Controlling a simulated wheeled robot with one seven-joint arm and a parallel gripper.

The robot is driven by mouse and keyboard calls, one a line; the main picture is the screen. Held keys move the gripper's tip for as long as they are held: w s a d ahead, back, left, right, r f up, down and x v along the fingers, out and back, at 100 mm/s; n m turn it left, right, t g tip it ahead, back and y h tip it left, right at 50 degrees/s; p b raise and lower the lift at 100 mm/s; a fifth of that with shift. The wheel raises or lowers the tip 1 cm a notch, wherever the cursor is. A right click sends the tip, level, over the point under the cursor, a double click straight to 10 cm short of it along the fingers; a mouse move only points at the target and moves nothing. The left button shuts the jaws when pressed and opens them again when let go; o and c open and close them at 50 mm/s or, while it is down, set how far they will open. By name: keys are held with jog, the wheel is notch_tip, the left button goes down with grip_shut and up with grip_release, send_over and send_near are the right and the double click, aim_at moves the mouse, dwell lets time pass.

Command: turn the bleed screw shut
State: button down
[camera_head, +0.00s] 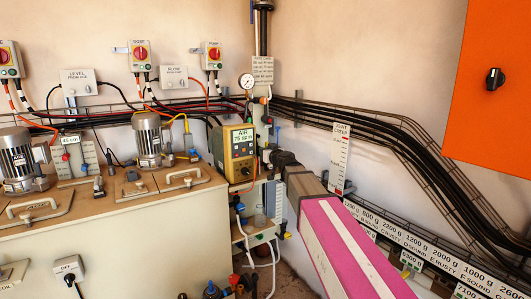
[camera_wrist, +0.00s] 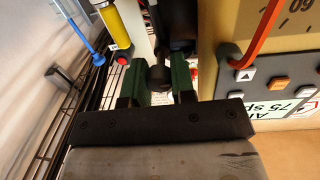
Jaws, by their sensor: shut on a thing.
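My gripper (camera_wrist: 161,84) has two green fingers, shut on a small dark round knob (camera_wrist: 160,73) that looks like the bleed screw. The knob sits between the fingertips, and a dark body rises behind it. How far the screw is turned cannot be told. In the head view my gripper (camera_head: 271,157) reaches in from the right, beside the yellow dosing pump (camera_head: 240,148) with its "AIR 75 spm" display. The screw is too small or hidden there. The pump's face with its buttons (camera_wrist: 278,84) is close on the right in the wrist view.
A pressure gauge (camera_head: 246,81) and pipework stand just behind the pump. A wire cable tray (camera_wrist: 84,112) runs along the left in the wrist view, near a yellow cylinder (camera_wrist: 120,22). A tank top with motors (camera_head: 147,135) lies left of the pump.

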jog(key=m, duration=0.5)
jog(key=shift+m, duration=0.3)
jog(key=m, duration=0.4)
jog(key=shift+g, duration=0.3)
jog(key=m, duration=0.8)
jog(key=shift+f+m+y, duration=0.1)
jog(key=shift+m+y, duration=0.3)
jog(key=shift+g, duration=0.3)
jog(key=c, duration=1)
grip_release()
jog(key=shift+o, duration=0.2)
jog(key=shift+d, duration=0.1)
